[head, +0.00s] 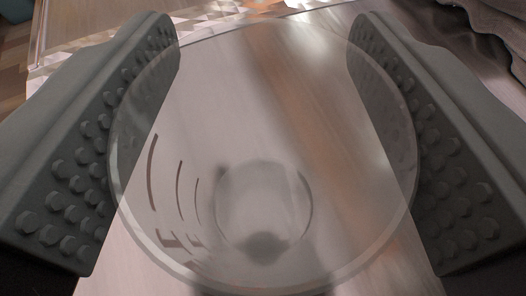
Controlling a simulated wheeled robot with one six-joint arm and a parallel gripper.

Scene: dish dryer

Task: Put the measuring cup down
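A clear measuring cup (300,130) with dark curved graduation marks on its left wall fills the middle of the view. I look down into its round open mouth, and its smaller round base shows through below. My gripper (263,60) has one grey, studded finger on each side of the cup. Both fingers meet the cup's walls, and the rim overlaps their inner faces. The gripper is shut on the cup. I cannot tell whether the cup's base touches the surface below.
A pale, glossy surface (125,262) with a brownish streak lies beneath the cup. A patterned, tile-like area (205,24) shows beyond it at the top left. A dark, crumpled, cloth-like thing (492,24) is at the top right.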

